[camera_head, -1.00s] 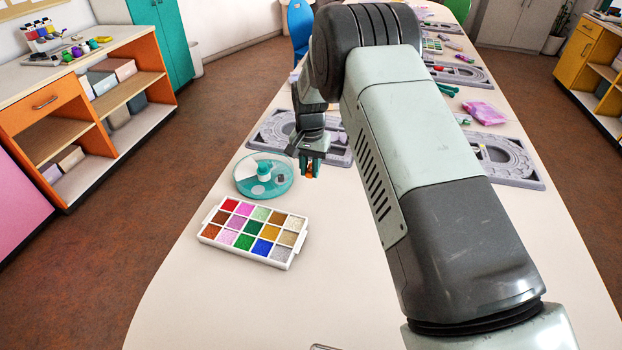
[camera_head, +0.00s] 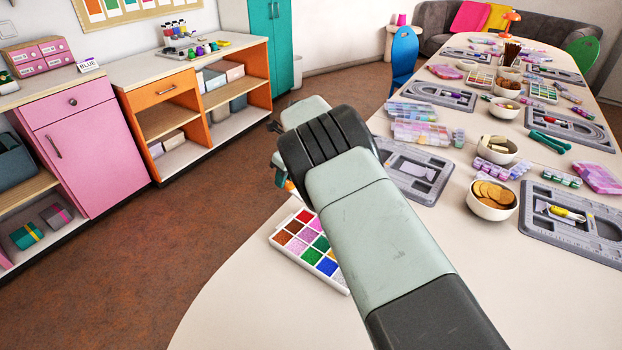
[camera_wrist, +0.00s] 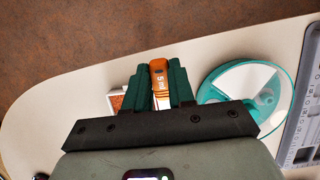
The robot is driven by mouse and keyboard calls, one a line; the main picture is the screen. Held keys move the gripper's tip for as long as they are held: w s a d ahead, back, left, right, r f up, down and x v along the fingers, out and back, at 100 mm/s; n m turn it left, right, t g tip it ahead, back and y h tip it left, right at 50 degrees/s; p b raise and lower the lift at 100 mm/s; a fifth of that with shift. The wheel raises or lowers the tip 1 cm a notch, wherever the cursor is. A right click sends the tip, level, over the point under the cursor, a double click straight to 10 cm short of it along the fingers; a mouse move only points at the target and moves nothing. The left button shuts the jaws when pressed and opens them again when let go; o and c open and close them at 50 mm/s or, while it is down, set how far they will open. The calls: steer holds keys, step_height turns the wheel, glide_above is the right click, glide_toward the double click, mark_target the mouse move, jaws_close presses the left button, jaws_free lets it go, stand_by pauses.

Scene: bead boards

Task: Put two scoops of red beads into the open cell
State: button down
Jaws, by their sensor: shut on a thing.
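My gripper (camera_wrist: 160,68) is shut on an orange scoop (camera_wrist: 158,75) marked "5 ml", its handle between the green fingers. The scoop's bowl cannot be made out, so I cannot tell what is in it. In the head view a bit of orange (camera_head: 290,186) shows beside the tray's far left end, mostly behind my arm. The white bead tray (camera_head: 278,238) has several coloured cells; the red beads (camera_head: 305,216) are in its far corner. The round teal-rimmed container (camera_wrist: 207,88) is right of my gripper in the wrist view; its open cell cannot be told.
A grey bead board (camera_head: 436,190) lies beyond my arm. A bowl of brown discs (camera_head: 491,199) and another board (camera_head: 540,233) are to the right. The near table surface (camera_head: 250,300) is clear. Its curved edge runs close on the left, with open floor beyond.

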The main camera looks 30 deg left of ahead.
mark_target(292, 188)
steer(key=shift+s, duration=0.1)
steer(key=d+f+y, duration=0.1)
steer(key=y, duration=0.1)
steer(key=d+f+y, duration=0.1)
steer(key=y, duration=0.1)
steer(key=shift+s+d+f, duration=0.1)
steer(key=shift+d, duration=0.2)
steer(key=shift+s+f, duration=0.1)
steer(key=shift+f, duration=0.2)
steer(key=shift+d+f, duration=0.2)
steer(key=shift+f, duration=0.8)
steer(key=shift+r, duration=0.1)
steer(key=shift+r, duration=2.9)
